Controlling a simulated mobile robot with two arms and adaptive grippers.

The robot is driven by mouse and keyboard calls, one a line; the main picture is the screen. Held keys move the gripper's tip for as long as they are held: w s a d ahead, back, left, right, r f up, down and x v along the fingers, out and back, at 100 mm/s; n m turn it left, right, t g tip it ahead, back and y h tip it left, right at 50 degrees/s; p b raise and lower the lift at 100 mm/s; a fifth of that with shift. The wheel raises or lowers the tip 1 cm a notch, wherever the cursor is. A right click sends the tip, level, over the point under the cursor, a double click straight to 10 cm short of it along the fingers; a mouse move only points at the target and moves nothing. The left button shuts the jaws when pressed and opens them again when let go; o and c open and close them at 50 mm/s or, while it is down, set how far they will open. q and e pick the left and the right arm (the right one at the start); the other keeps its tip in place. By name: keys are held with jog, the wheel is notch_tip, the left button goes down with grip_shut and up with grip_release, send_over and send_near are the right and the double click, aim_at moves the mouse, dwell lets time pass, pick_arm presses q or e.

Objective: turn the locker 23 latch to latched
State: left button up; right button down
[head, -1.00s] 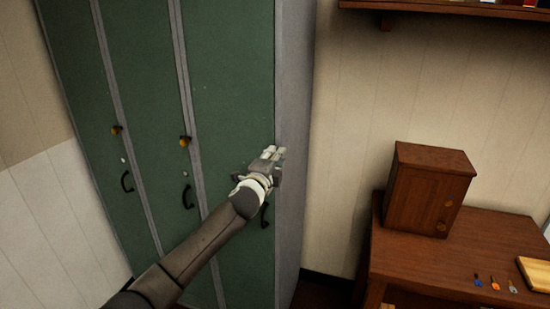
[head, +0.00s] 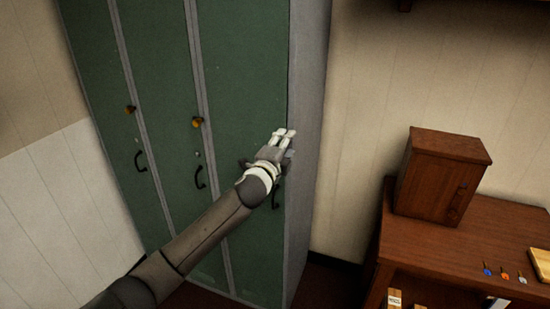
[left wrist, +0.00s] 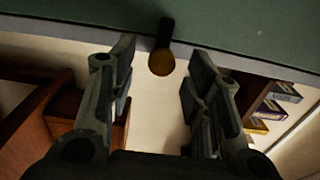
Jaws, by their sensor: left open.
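The green lockers (head: 245,60) stand at the left in the head view. The rightmost door is partly covered by my left arm, and its latch is hidden there behind my left gripper (head: 285,134). No locker number is readable. In the left wrist view a latch (left wrist: 161,60) with a dark stem and round amber end sticks out from the green door's edge. It lies between the spread fingers of my left gripper (left wrist: 160,68), with a gap on both sides. The gripper is open and holds nothing. My right gripper is not in view.
Two other amber latches (head: 197,122) (head: 130,109) and dark curved handles (head: 199,177) are on the doors to the left. A brown wooden cabinet (head: 435,178) stands on a desk (head: 475,240) at the right. Wall and open floor lie between lockers and desk.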

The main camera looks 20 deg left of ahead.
pick_arm(q)
jog(key=s, duration=0.9)
jog(key=shift+a, duration=0.2)
jog(key=shift+f, duration=0.1)
